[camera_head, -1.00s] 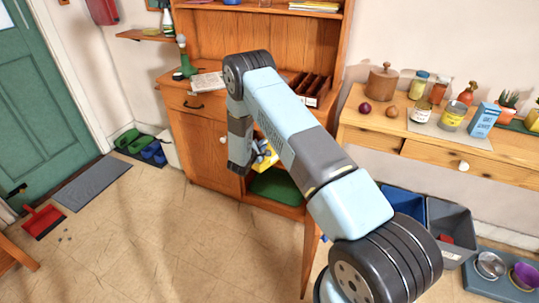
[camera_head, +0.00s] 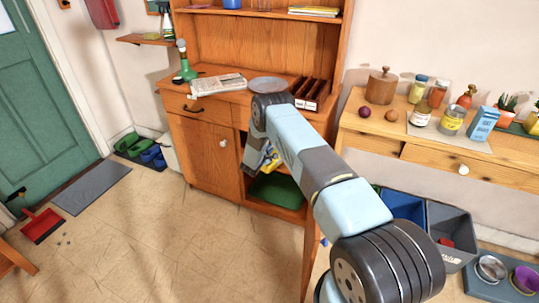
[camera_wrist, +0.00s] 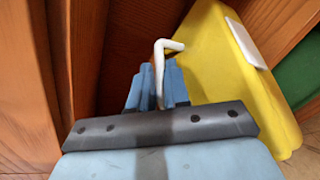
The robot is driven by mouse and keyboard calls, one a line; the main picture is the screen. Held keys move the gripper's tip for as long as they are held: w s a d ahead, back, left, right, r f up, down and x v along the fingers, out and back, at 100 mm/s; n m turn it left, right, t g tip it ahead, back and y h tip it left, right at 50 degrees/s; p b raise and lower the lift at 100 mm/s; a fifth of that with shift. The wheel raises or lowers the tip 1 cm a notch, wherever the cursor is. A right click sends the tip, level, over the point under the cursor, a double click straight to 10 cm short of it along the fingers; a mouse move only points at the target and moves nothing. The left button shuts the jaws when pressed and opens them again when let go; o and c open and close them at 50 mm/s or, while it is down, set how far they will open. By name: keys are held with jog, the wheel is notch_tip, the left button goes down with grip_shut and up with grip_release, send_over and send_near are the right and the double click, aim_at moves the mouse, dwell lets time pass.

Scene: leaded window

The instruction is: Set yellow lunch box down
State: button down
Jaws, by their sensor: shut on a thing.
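The yellow lunch box (camera_wrist: 225,65) fills the upper right of the wrist view, tilted, with a white latch on its side. Its thin white handle (camera_wrist: 170,45) runs down between the blue fingers of my gripper (camera_wrist: 157,90), which is shut on it. In the head view, only a bit of the yellow box (camera_head: 270,160) shows beside my gripper (camera_head: 262,165), at the open compartment of the wooden cupboard (camera_head: 208,150). My arm hides much of the box and the compartment. I cannot tell whether the box touches anything beneath it.
A green thing (camera_head: 277,190) lies in the bottom of the open compartment and also shows in the wrist view (camera_wrist: 300,72). Wooden panels stand close on the left of my gripper. Blue and grey bins (camera_head: 450,225) stand at right.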

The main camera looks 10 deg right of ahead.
notch_tip(320, 180, down, 3)
jog(key=shift+w+d+f, duration=0.1)
jog(key=c, duration=1.1)
grip_release()
